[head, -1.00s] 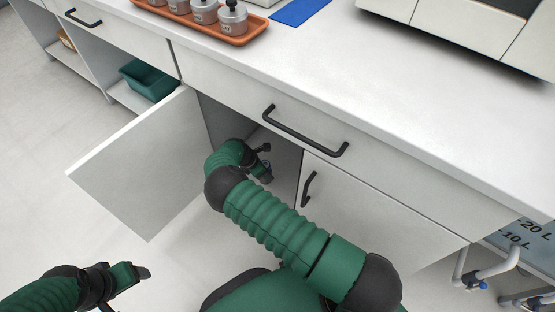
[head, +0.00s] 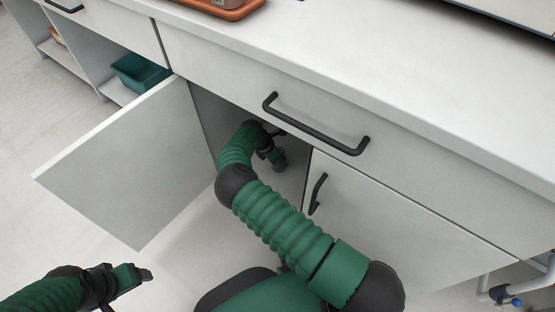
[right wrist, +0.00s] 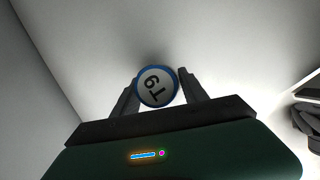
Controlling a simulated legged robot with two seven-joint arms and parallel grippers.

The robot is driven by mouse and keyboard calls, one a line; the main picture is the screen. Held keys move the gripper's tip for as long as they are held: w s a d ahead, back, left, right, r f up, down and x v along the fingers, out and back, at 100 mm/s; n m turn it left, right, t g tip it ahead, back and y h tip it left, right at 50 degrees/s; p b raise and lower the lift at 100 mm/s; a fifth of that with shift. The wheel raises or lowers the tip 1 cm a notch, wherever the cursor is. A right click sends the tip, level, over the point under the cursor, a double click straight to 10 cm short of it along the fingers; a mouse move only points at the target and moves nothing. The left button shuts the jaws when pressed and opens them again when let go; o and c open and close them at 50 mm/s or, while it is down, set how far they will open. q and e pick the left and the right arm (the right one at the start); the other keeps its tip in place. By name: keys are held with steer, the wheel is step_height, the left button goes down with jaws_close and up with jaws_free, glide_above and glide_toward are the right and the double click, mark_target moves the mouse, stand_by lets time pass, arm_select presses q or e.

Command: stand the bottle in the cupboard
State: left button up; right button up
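The cupboard (head: 205,120) is under the counter, with its door (head: 125,165) swung open to the left. My right arm reaches into the opening, and my right gripper (head: 277,158) is inside, partly in shadow. In the right wrist view, the bottle shows as a round white top with a blue rim and dark characters (right wrist: 157,87). It sits between the two fingers of my right gripper, which close on its sides. The bottle's body and base are hidden below its top. My left gripper (head: 146,274) is outside, at lower left, apart from the door; its finger gap is unclear.
A drawer with a black handle (head: 315,125) is above the opening. A closed door with a black handle (head: 317,193) adjoins it on the right. A teal bin (head: 138,72) sits on an open shelf at left. An orange tray (head: 225,8) is on the counter.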

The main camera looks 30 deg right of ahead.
steer(key=o, duration=0.4)
steer(key=shift+a+r, duration=0.1)
steer(key=shift+a, duration=0.05)
steer(key=shift+a+r+p, duration=0.1)
steer(key=shift+r+p, duration=0.2)
steer(key=shift+r, duration=0.05)
steer(key=p+v, duration=0.7)
steer(key=v, duration=0.4)
steer(key=shift+a+r, duration=0.1)
